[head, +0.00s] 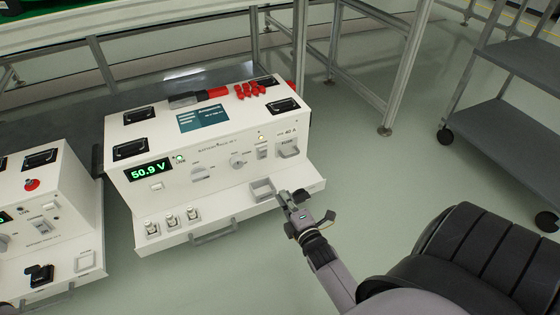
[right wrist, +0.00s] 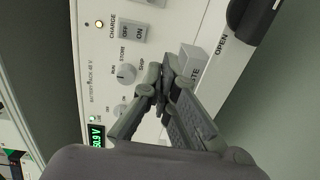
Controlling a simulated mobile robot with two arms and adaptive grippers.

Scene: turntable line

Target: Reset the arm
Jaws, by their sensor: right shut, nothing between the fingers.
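My right gripper (head: 290,199) is shut and empty. Whether the fingers touch the box cannot be told. My left gripper is not clearly in view.
The box's display (head: 148,169) reads 50.9 V. Red parts (head: 250,90) lie on its top. A second white unit (head: 45,215) stands at the left. A grey cart (head: 515,68) is at the right. Green floor is open between the box and the cart.

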